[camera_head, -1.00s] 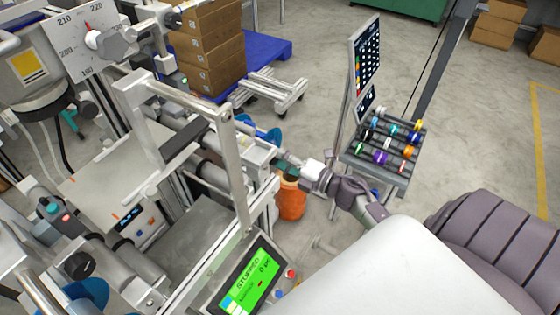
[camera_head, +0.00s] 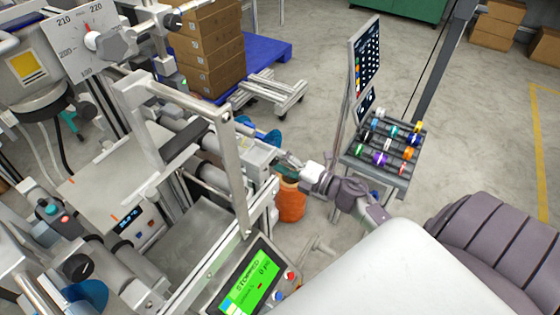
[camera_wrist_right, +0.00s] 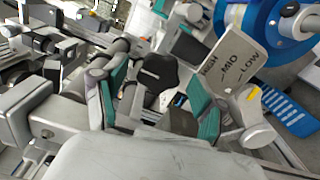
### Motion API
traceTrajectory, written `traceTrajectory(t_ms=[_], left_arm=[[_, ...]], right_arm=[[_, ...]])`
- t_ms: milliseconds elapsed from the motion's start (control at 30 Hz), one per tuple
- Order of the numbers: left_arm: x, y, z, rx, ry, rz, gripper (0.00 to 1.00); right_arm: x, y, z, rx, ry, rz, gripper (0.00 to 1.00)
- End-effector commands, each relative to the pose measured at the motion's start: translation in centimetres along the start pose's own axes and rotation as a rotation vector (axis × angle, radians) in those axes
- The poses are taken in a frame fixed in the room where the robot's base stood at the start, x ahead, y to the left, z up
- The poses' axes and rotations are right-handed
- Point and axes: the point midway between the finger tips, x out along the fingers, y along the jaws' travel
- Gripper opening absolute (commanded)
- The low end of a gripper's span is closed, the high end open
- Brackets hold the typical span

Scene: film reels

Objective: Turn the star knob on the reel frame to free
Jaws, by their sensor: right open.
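My right gripper (camera_head: 284,165) is open beside the right side of the reel frame (camera_head: 238,170) in the head view. In the right wrist view my right gripper (camera_wrist_right: 157,85) shows its two teal pads standing apart. A black lobed knob (camera_wrist_right: 159,72), which looks like the star knob, shows in the gap between them. I cannot tell whether either pad touches it. A grey plate marked HIGH, MID and LOW (camera_wrist_right: 231,66) is right of the knob. The knob is hard to make out in the head view. My left gripper is not in view.
A lit green screen (camera_head: 249,281) reading STOPPED stands at the front of the frame. An orange container (camera_head: 290,203) is below my right gripper. A rack of coloured rolls (camera_head: 385,148) stands to the right. In the wrist view a blue reel (camera_wrist_right: 268,32) is at upper right.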

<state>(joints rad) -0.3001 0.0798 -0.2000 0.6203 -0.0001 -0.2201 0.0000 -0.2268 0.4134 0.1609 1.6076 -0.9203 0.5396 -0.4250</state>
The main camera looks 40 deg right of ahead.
Motion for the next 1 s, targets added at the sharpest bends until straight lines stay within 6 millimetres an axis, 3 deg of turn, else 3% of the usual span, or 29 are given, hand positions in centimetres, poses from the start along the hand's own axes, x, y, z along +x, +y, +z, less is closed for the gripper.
traceTrajectory(t_ms=[233,700,1000], left_arm=[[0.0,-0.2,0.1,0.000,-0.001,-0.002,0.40],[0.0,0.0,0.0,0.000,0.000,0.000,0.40],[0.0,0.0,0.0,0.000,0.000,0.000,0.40]], right_arm=[[-1.3,0.0,0.0,0.000,-0.001,-0.001,0.71],[-10.4,-0.1,0.0,0.000,-0.001,-0.002,0.71],[-12.1,0.0,0.0,0.000,0.000,0.000,0.71]])
